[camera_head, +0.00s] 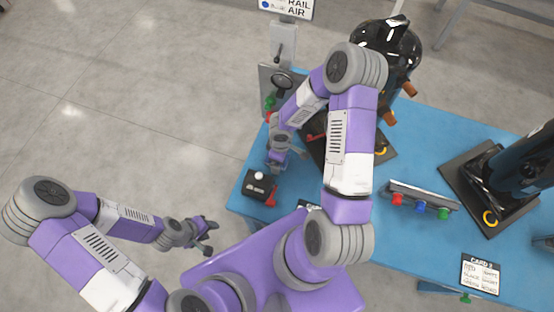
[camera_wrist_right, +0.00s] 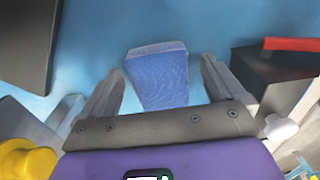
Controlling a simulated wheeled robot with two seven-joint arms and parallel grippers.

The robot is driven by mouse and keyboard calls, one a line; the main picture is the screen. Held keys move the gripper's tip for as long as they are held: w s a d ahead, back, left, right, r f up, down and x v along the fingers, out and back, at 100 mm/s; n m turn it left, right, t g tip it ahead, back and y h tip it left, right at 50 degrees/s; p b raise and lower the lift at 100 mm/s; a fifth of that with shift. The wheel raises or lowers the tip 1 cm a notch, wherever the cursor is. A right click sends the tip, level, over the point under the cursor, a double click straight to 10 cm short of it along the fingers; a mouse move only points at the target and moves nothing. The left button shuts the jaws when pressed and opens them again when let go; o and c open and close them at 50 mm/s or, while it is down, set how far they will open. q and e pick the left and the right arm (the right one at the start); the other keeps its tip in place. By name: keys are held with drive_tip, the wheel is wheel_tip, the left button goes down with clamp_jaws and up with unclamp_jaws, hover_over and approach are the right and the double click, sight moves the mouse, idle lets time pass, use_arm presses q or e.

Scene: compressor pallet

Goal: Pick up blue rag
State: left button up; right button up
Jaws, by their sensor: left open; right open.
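The blue rag (camera_wrist_right: 158,78) is a folded textured piece lying on the light blue table top (camera_wrist_right: 105,30) in the right wrist view. My right gripper (camera_wrist_right: 162,70) is open, with one finger on either side of the rag in the picture; I cannot tell whether they touch it. In the head view my right gripper (camera_head: 279,157) is over the table's left end, and I cannot make out the rag there. My left gripper (camera_head: 210,236) is open and empty, off the table's left edge above the grey floor.
A black box (camera_head: 259,187) with a white knob and red part stands near the right gripper. A rail (camera_head: 420,200) with coloured fittings, a card (camera_head: 481,274) and dark machines on black bases (camera_head: 468,180) occupy the table. A valve post (camera_head: 282,65) stands behind.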

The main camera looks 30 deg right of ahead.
drive_tip(key=shift+c, duration=0.2)
drive_tip(key=c, duration=1.1)
wheel_tip(320, 180, up, 9)
drive_tip(key=p, duration=0.3)
drive_tip(key=shift+r+p, duration=0.15)
drive_tip(key=shift+p, duration=0.15)
drive_tip(key=shift+c, duration=0.2)
drive_tip(key=shift+r, duration=0.3)
drive_tip(key=shift+c, duration=0.7)
